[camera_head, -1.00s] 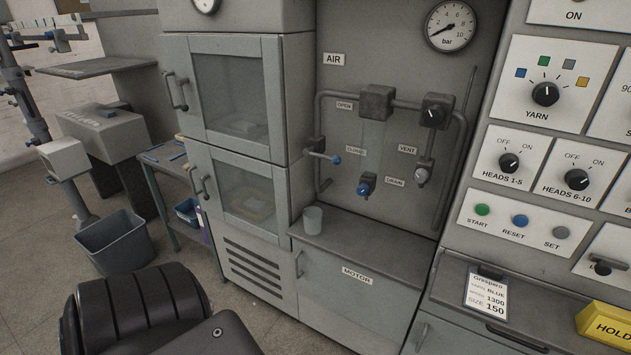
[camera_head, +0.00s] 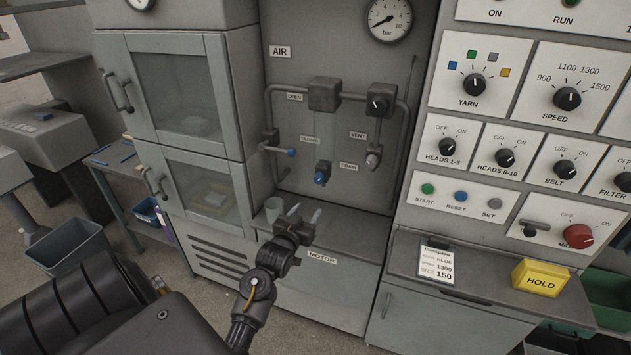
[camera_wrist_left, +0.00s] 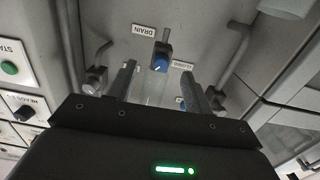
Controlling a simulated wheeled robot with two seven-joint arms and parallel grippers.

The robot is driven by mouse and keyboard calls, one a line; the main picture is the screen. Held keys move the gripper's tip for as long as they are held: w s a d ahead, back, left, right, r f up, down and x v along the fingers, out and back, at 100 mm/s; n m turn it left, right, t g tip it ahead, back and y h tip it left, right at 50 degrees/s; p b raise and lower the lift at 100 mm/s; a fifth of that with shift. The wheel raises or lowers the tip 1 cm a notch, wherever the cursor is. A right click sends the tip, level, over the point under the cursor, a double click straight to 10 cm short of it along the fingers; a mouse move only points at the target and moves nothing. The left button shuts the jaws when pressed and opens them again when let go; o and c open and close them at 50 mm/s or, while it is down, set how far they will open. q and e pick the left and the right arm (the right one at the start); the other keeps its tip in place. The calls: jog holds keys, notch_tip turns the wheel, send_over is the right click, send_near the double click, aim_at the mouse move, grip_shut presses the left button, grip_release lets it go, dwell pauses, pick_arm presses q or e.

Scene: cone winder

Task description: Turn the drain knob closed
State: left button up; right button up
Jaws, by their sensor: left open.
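The drain knob (camera_head: 321,176) is a small blue knob on a grey valve body, low on the grey air panel, next to the DRAIN label (camera_head: 349,167). My left gripper (camera_head: 304,215) is open and empty, with its fingers pointing up toward the panel. In the head view it is below the drain knob and apart from it, over the motor shelf. In the left wrist view the blue knob (camera_wrist_left: 160,64) shows ahead, between the two spread fingers and beyond their tips. A pale mark shows on the knob's face. My right gripper is not in view.
A blue-tipped lever (camera_head: 291,152) sits left of the knob, and the vent valve (camera_head: 374,160) sits right. A pale cup (camera_head: 273,208) stands on the shelf just left of my gripper. The control panel (camera_head: 430,180) is on the right.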

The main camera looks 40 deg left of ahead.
aim_at(317, 181)
pick_arm(q)
jog(key=w+a+r+p, duration=0.1)
jog(key=w, duration=0.2)
jog(key=w+a+r+p, duration=0.1)
jog(key=w+a, duration=0.1)
jog(key=w, duration=0.1)
jog(key=w+a+r+p, duration=0.1)
jog(key=w, duration=0.3)
jog(key=shift+a, duration=0.25)
jog(key=shift+c, duration=0.4)
jog(key=c, duration=0.9)
